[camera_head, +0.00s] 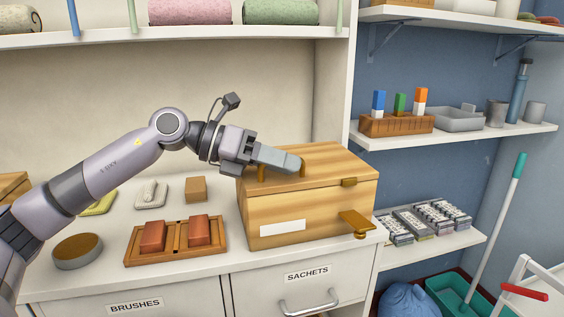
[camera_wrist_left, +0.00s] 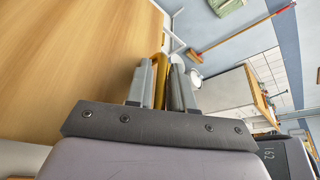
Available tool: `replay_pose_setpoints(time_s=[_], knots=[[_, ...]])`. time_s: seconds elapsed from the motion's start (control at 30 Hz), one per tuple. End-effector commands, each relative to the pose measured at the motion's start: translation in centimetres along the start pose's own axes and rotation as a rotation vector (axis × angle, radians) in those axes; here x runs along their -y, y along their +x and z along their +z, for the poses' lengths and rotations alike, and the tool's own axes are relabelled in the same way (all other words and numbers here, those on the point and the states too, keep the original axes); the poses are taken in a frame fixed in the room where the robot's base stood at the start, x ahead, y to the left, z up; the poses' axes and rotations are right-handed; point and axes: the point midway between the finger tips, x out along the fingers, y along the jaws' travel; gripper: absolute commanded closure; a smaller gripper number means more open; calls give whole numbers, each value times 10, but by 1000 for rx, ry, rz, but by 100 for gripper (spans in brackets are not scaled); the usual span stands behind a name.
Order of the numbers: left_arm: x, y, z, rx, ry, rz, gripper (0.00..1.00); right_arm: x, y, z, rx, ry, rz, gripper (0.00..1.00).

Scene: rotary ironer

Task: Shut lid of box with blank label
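The wooden box (camera_head: 315,215) with a blank white label (camera_head: 282,228) stands at the right end of the counter. Its lid (camera_head: 325,160) lies down over the box, with a seam along the front; I cannot tell whether a small gap is left. In the left wrist view the fingers (camera_wrist_left: 161,85) close on both sides of the handle (camera_wrist_left: 159,72). My right gripper is not in view.
A wooden tray (camera_head: 177,256) with two reddish blocks lies left of the box. A small tan block (camera_head: 196,189) and a round brown-topped tin (camera_head: 78,250) are also on the counter. Wall shelves (camera_head: 455,137) stand at the right, and a shelf (camera_head: 180,38) runs above the counter.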

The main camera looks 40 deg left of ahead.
Motion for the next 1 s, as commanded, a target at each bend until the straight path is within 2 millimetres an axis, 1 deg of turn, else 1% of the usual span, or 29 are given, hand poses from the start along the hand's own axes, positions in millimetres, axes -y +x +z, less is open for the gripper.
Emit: replay_pose_setpoints(time_s=[0.17, 0.4, 0.5, 0.6, 0.77, 1.0], knots=[[-3, -16, -2, 1, -2, 6, 78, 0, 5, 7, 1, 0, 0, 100], [-3, -47, -4, -1, -1, 6, 78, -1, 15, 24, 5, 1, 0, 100], [-4, -57, -4, -1, 0, 6, 78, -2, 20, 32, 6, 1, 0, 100], [-3, -64, -3, -1, -1, 5, 78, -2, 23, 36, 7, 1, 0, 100], [-1, -70, -1, -1, 0, 1, 78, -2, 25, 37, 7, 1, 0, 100], [0, -70, 0, -1, 0, 0, 78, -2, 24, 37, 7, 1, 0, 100]])
